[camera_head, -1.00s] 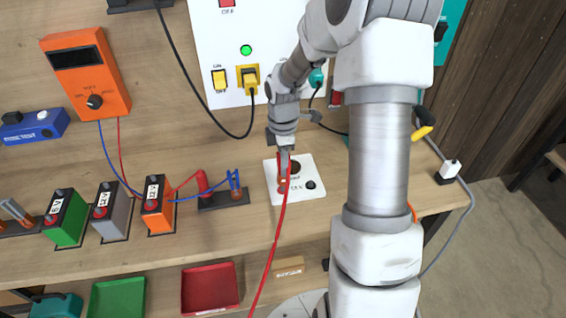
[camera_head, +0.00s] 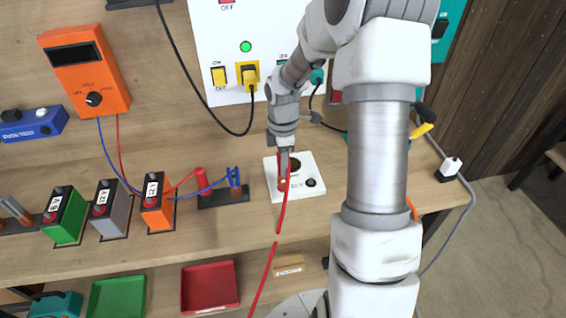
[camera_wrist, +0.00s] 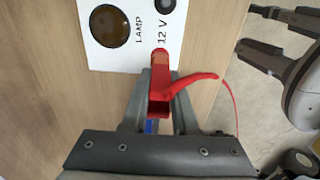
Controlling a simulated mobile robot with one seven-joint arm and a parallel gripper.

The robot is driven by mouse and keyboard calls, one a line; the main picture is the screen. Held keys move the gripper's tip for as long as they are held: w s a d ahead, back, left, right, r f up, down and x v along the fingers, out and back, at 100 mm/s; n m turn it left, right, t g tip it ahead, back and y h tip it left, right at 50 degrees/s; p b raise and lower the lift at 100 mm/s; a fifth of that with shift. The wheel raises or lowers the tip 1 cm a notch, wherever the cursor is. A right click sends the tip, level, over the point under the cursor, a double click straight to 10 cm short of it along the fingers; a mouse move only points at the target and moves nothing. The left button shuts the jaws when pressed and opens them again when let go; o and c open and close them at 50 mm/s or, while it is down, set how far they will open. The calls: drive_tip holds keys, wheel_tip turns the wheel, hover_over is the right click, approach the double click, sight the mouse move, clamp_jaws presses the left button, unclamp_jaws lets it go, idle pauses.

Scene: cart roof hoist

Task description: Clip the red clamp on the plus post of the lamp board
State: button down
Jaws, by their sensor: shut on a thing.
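The lamp board (camera_head: 312,168) is a white plate on the bench. It carries a dark amber lamp (camera_wrist: 109,26), a black post (camera_head: 311,183) and lettering reading LAMP and 12 V. My gripper (camera_head: 284,150) is above the board's left part, shut on the red clamp (camera_wrist: 159,100). The clamp's front end points at the board beside the 12 V lettering, at a red post (camera_wrist: 160,52). The clamp largely hides this post, and I cannot tell whether its jaws grip it. A red cable (camera_head: 262,275) runs from the clamp down past the bench edge.
Left of the board is a black block with a red and a blue clamp (camera_head: 222,196). Further left stand orange (camera_head: 155,210), grey and green batteries. A white panel (camera_head: 215,50) with switches is behind. Red (camera_head: 209,288) and green trays lie below the bench's front edge.

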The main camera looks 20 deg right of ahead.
drive_tip(key=shift+f+b, duration=0.55)
drive_tip(key=shift+f, duration=0.45)
drive_tip(key=c, duration=0.6)
unclamp_jaws()
wheel_tip(320, 180, up, 18)
drive_tip(key=p, duration=0.1)
drive_tip(key=shift+f, duration=0.25)
